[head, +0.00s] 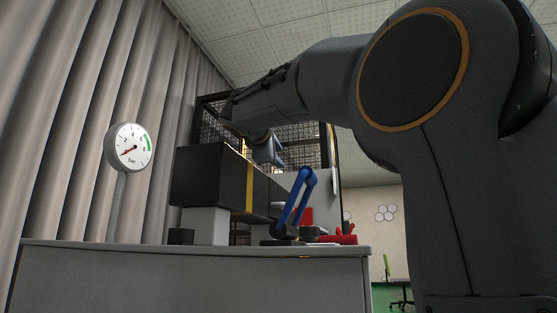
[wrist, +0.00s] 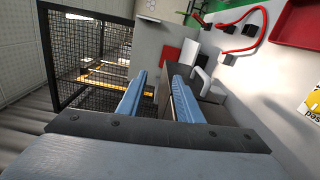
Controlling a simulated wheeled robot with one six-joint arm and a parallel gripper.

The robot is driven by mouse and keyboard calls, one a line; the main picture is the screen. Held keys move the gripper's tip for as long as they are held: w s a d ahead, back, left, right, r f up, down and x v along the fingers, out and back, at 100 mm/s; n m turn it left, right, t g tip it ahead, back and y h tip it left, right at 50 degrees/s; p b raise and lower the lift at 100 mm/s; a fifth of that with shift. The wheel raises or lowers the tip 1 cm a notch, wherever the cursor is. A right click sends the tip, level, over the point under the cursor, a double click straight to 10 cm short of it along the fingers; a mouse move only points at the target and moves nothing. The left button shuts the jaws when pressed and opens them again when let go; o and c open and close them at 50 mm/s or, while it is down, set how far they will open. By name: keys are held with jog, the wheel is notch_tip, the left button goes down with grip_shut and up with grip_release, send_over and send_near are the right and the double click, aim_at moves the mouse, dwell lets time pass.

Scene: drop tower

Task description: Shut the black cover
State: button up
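A black box-like body (head: 208,176) with a yellow stripe stands on a grey block above the bench in the head view. It looks like the black cover, but I cannot tell how far open it is. My gripper (head: 272,152) is just above and behind its right part, in front of the mesh. In the wrist view my gripper (wrist: 158,76) has its two blue fingers apart. A dark grey slab (wrist: 184,101) lies beside or under the right finger; I cannot tell whether they touch. Nothing is clearly clamped between the fingers.
A blue lever (head: 301,200) stands on the bench (head: 190,275), right of the black body. A pressure gauge (head: 130,147) is at the left. A mesh fence (wrist: 90,65) stands behind. A red tray (wrist: 297,22) and red cable (wrist: 236,30) are at the right.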

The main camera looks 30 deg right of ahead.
jog(key=b+v, duration=0.1)
jog(key=v, duration=0.5)
jog(key=shift+b, duration=0.35)
jog(key=shift+a, duration=0.1)
dwell(0.7)
